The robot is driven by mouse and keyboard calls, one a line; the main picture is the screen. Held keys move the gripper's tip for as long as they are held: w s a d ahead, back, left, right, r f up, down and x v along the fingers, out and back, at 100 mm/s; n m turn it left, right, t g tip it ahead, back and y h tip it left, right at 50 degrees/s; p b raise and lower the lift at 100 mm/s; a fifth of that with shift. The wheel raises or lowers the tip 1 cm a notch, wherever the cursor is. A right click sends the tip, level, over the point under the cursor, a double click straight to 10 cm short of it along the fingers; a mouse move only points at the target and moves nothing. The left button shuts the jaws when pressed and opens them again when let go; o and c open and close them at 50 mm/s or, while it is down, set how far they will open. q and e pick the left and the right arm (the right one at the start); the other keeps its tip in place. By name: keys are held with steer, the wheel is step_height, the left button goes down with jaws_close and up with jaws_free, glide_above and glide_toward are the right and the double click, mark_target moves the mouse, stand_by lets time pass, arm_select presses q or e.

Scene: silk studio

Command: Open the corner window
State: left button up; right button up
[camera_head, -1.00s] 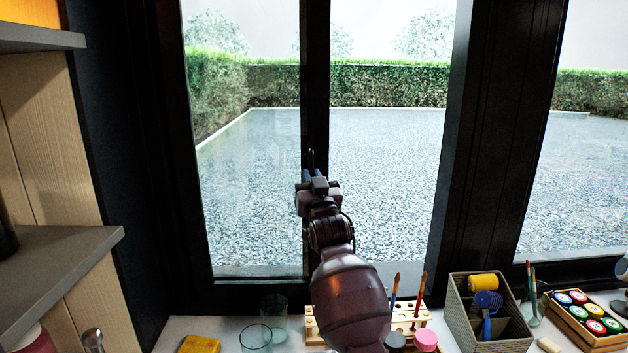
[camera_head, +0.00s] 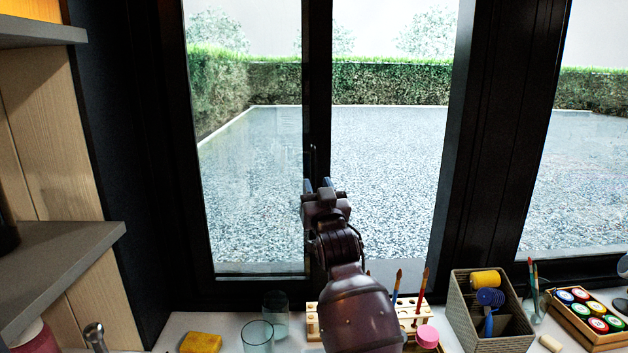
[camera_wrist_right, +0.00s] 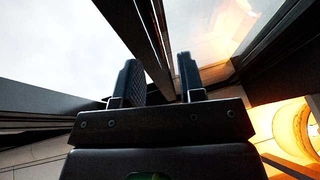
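The corner window (camera_head: 316,90) has a dark frame and clear glass on both sides of a dark middle post. A thin dark upright handle (camera_head: 312,158) shows on that post. My right gripper (camera_head: 318,184) is in front of the post, just below the visible part of the handle. In the right wrist view its two fingers (camera_wrist_right: 160,80) stand apart, with dark frame bars beyond them. Nothing is clearly held between them. The gripper hides the lower part of the post, and I cannot tell whether it touches the handle. My left gripper is not in view.
Below the window, a white counter holds a yellow sponge (camera_head: 201,342), glass cups (camera_head: 257,336), a wooden brush rack (camera_head: 411,319), a grey organizer box (camera_head: 466,310) and a tray of paint pots (camera_head: 575,329). Grey shelves (camera_head: 65,262) stand at left.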

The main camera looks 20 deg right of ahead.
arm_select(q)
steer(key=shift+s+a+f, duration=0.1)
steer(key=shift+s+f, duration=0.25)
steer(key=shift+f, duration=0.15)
arm_select(e)
steer(key=v, duration=0.6)
steer(key=shift+s, duration=0.15)
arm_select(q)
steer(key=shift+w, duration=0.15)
arm_select(e)
steer(key=shift+f, duration=0.1)
